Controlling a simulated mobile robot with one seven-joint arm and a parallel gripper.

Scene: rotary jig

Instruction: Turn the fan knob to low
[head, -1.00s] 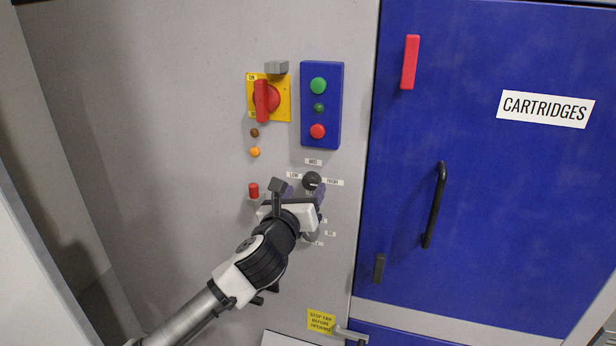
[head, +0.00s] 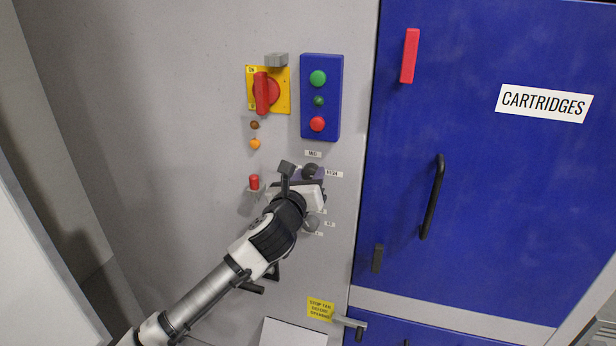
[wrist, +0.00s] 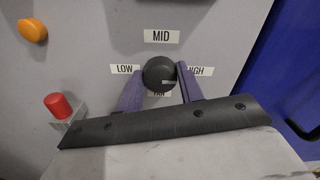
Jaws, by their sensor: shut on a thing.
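The fan knob (wrist: 160,72) is a round black knob on the grey panel, with labels LOW (wrist: 124,69) at left, MID (wrist: 161,36) above and HIGH (wrist: 198,70) at right. A label below it is partly covered. A small pale mark shows low on the knob, but I cannot tell clearly which way it points. My gripper (wrist: 161,75) has its purple fingers on either side of the knob, shut on it. In the head view the knob (head: 310,170) shows just above my gripper (head: 309,176), and my wrist hides the LOW label.
A red push button (head: 254,182) on a grey box is left of my wrist. A second grey knob (head: 312,224) is below. Above are a red rotary switch (head: 266,91) and a blue button box (head: 321,98). A blue door (head: 480,200) with a black handle stands at right.

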